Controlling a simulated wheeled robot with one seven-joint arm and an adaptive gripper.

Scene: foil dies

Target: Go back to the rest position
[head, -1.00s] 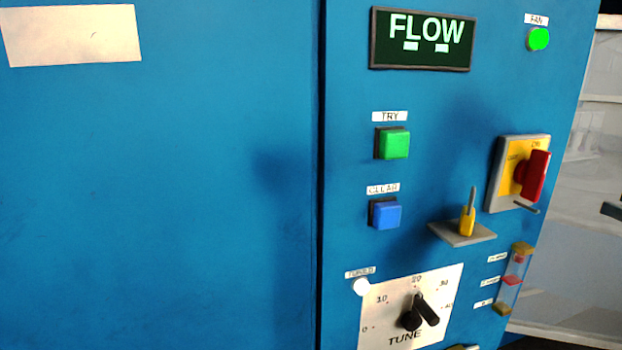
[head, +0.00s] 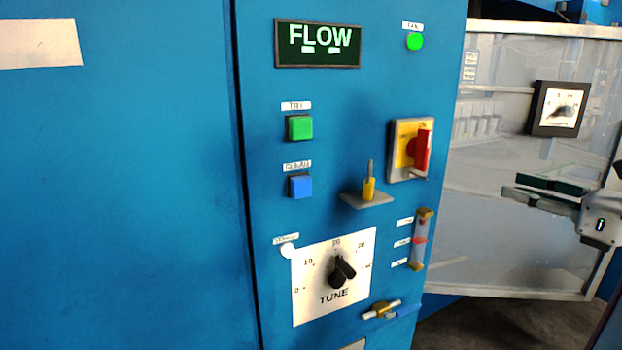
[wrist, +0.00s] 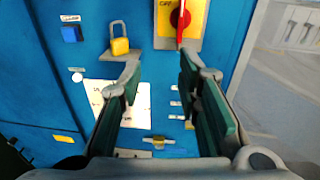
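My gripper (head: 530,192) shows at the right edge of the head view, in front of the pale clear panel and to the right of the blue cabinet (head: 120,180). In the wrist view my gripper (wrist: 160,78) has its two green-padded fingers apart with nothing between them. Beyond the fingers are the white TUNE plate (wrist: 138,112), the yellow padlock (wrist: 119,46) on its small shelf and the red and yellow switch (wrist: 180,18). None of these is touched, as far as I can see.
The cabinet face carries a lit FLOW display (head: 317,44), a green button (head: 300,127), a blue button (head: 301,186) and a TUNE knob (head: 341,271). A dial gauge (head: 558,108) hangs on the clear panel (head: 490,230).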

